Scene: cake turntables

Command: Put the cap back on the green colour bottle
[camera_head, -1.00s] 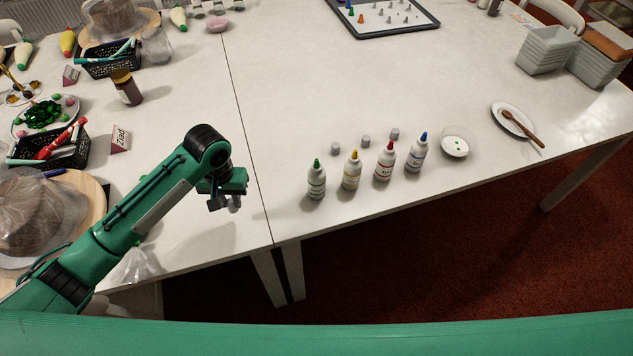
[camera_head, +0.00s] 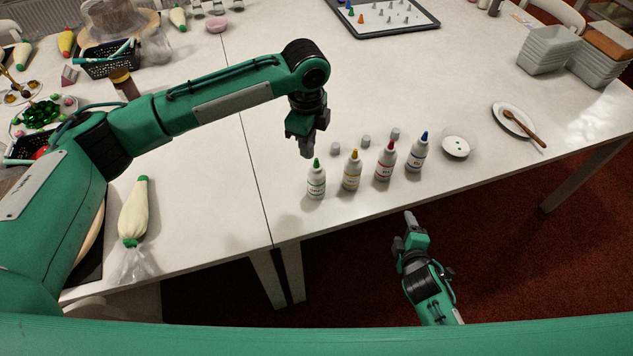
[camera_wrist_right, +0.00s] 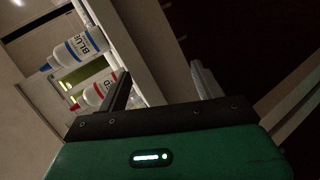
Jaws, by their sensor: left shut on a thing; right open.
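The green colour bottle (camera_head: 316,184) is white with a green nozzle and stands upright at the left end of the bottle row. My left gripper (camera_head: 307,150) points down just above and behind its nozzle, apart from it as far as I can tell. It is shut on a small grey thing that looks like a cap; the fingers mostly hide it. Three grey caps, one of them the left cap (camera_head: 335,149), lie behind the bottles. My right gripper (camera_head: 404,230) is open and empty in front of the table edge; its fingers also show in the right wrist view (camera_wrist_right: 163,86).
Yellow (camera_head: 351,173), red (camera_head: 384,164) and blue (camera_head: 417,155) bottles stand to the right of the green one. A small white bowl (camera_head: 467,149) is beyond them. A piping bag (camera_head: 134,210) lies under my left arm. The table behind the caps is clear.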

